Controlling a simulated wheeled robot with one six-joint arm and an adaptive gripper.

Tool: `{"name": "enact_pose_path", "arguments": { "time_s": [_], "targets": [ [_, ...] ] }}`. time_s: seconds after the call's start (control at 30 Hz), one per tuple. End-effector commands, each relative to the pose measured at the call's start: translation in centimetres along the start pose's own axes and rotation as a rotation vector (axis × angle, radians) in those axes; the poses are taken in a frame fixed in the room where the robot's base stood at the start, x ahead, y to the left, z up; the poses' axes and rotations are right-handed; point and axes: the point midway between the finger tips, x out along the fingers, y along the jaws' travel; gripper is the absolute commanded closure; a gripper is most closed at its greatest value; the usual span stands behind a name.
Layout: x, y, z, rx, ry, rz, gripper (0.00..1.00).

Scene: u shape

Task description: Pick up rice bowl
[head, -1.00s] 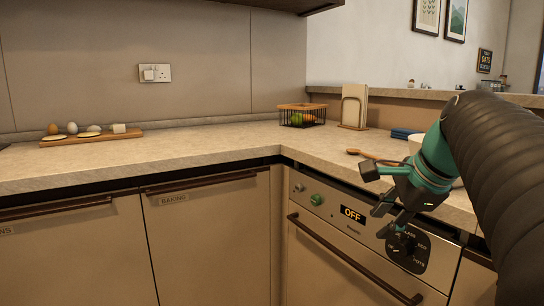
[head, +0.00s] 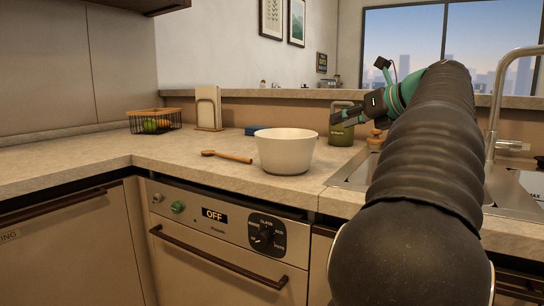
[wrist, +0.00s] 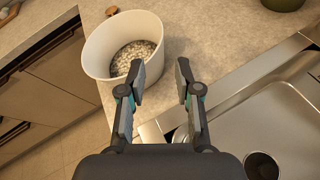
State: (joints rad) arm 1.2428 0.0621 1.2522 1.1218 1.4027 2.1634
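The white rice bowl (head: 286,152) stands upright on the counter near its front edge, left of the sink in the head view. In the wrist view the bowl (wrist: 98,42) is at the upper left, with pale rice-like contents at its bottom. My gripper (head: 338,119) is up and to the right of the bowl in the head view. In the wrist view my gripper (wrist: 160,75) is open and empty, its fingers spread over the counter and sink edge. The left finger overlaps the bowl's near right rim in the picture; I cannot tell whether they touch.
A wooden spoon (head: 228,156) lies left of the bowl. A green canister (head: 342,132) stands behind it. The metal sink (head: 352,172) is to the right, with a tall faucet (head: 508,95). A wire fruit basket (head: 155,121) and a board stand (head: 208,108) are at the back left.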

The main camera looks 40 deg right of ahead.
Motion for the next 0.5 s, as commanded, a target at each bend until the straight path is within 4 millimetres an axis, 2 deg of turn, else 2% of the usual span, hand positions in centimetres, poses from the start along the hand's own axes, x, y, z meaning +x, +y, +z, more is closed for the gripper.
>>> {"name": "enact_pose_path", "arguments": {
  "time_s": [0.3, 0.5],
  "targets": [
    [5.8, 0.1, -0.2, -0.002, 0.003, 0.005, 0.67],
    [7.5, 0.1, -0.1, -0.004, 0.002, 0.002, 0.67]
  ]
}}
